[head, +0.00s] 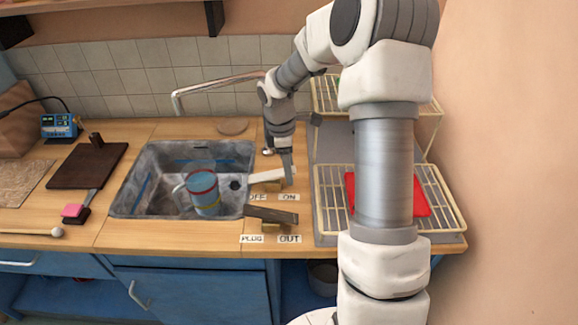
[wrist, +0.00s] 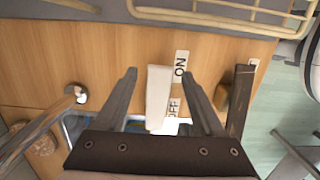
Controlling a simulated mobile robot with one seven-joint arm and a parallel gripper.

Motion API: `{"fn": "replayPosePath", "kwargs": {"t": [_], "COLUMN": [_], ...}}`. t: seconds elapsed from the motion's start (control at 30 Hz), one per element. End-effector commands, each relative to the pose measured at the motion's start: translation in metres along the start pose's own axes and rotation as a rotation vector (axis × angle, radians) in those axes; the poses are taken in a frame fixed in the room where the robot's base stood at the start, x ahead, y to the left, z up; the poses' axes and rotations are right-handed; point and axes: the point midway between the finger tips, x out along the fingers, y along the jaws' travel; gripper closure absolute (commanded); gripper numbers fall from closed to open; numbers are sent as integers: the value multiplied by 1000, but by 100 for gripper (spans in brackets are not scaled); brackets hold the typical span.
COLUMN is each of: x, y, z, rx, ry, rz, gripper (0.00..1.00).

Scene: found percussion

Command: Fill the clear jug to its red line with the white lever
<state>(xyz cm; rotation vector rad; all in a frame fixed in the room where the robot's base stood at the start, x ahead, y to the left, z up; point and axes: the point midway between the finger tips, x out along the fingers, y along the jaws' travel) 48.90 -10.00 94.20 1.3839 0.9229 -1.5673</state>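The clear jug (head: 205,194) stands in the sink, bluish, with a red line near its top and a handle at its left. Its water level is hard to tell. The white lever (head: 266,176) lies right of the sink, behind the OFF and ON labels. My gripper (head: 288,180) is down at the lever's right end. In the wrist view the white lever (wrist: 158,92) lies between the two spread fingers of my gripper (wrist: 160,76), with gaps on both sides. The ON label (wrist: 181,66) is beside it; the OFF label (wrist: 173,107) is partly hidden.
A dark lever (head: 270,215) with PLUG and OUT labels lies just in front. The metal tap (head: 215,84) reaches over the sink (head: 152,158); no stream is discernible. A wire rack (head: 330,222) with a red item stands at right. A dark board (head: 90,164) lies left.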

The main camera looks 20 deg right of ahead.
Motion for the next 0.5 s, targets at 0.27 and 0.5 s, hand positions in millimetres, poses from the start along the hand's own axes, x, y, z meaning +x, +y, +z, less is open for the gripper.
{"fn": "replayPosePath", "kwargs": {"t": [0.27, 0.5], "x": [-3, -41], "y": [0, 2], "z": [0, 0], "rx": [1, 1], "ry": [0, 1], "rz": [2, 7], "gripper": [30, 30]}}
